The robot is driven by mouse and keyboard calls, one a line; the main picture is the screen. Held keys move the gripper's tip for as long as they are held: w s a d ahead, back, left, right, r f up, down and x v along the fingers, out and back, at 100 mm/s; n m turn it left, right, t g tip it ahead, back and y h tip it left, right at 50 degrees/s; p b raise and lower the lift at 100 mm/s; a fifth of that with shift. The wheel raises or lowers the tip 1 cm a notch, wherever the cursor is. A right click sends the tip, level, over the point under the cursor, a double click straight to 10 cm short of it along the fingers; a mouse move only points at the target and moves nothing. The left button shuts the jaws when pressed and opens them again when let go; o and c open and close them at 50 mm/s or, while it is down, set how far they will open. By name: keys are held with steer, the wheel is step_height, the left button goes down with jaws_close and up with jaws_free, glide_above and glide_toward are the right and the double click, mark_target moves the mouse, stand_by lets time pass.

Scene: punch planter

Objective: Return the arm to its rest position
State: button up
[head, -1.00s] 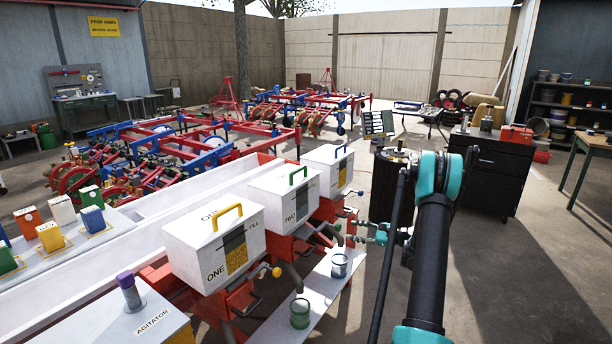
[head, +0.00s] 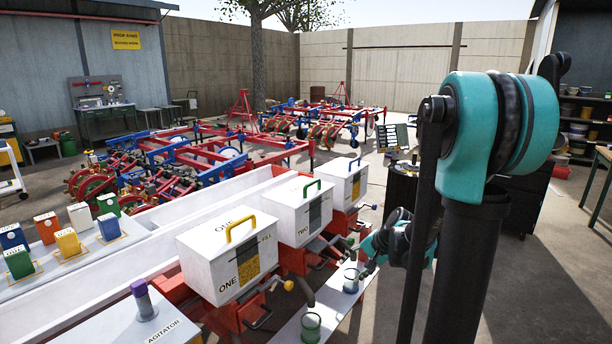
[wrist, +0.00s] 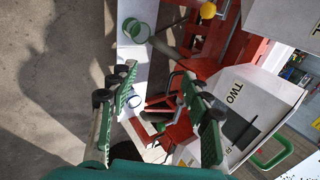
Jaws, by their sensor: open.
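My gripper (wrist: 156,80) is open, its two green fingers spread apart in the wrist view with nothing held between them. In the head view my gripper (head: 367,264) is small and partly hidden by my arm. It hangs to the right of the white hopper boxes, near the narrow white shelf (head: 331,304). My arm stands tall at the right of the head view, its teal elbow high up.
The hopper ONE (head: 232,262), hopper TWO (head: 300,214) and a third hopper (head: 346,185) stand in a row. A green glass (head: 311,326) and a blue glass (head: 351,284) stand on the shelf. A dark cabinet (head: 520,205) is behind my arm.

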steer(key=s+d+f+n+h, duration=0.1)
steer(key=s+n, duration=0.3)
steer(key=s, duration=0.5)
steer(key=s+d+f+n+h, duration=0.1)
steer(key=s+d+n+h, duration=0.2)
steer(key=s, duration=0.7)
steer(key=shift+s+f+n+h, duration=0.25)
steer(key=shift+f+n+h, duration=0.15)
steer(key=shift+h, duration=0.2)
steer(key=shift+c, duration=0.4)
